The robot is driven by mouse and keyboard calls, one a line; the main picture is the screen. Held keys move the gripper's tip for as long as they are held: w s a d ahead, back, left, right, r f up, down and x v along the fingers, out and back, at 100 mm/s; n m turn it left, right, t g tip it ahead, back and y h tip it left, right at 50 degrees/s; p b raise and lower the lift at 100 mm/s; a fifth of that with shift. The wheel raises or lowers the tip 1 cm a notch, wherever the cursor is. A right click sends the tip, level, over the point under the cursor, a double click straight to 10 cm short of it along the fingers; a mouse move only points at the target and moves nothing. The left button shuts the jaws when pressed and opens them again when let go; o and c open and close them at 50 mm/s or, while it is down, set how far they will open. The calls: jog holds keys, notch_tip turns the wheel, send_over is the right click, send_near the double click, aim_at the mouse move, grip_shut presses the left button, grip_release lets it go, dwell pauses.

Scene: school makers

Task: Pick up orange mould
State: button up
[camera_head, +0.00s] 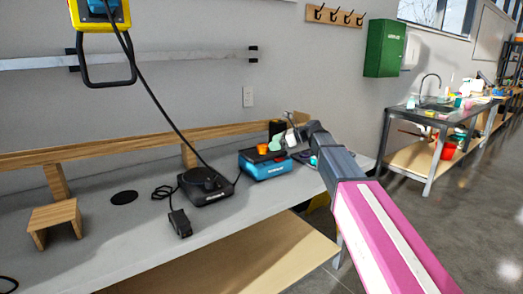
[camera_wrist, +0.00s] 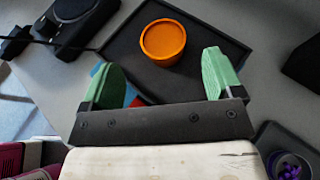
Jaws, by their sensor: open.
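The orange mould (camera_wrist: 163,41) is a small round cup with an open top. In the wrist view it sits on the dark flat top (camera_wrist: 205,33) of a blue device. In the head view the mould (camera_head: 262,149) shows small on top of the blue device (camera_head: 265,167). My gripper (camera_wrist: 164,75) has two green fingers spread apart with nothing between them. The mould lies just beyond the fingertips, roughly centred between them and not touched. In the head view my gripper (camera_head: 287,141) is beside the mould, partly hidden by my wrist.
A black device (camera_head: 205,187) with a cable stands left of the blue one on the grey bench (camera_head: 130,221). A small wooden stand (camera_head: 55,218) is farther left. In the wrist view a dark tray with purple pieces (camera_wrist: 288,165) lies at lower right.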

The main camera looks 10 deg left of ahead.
aim_at(263, 145)
jog(key=shift+x, duration=3.15)
jog(key=shift+w+r, duration=0.15)
jog(key=shift+w, duration=0.05)
jog(key=shift+c, duration=0.3)
jog(key=c, duration=1)
jog(key=shift+r, duration=0.1)
jog(key=shift+c, duration=0.2)
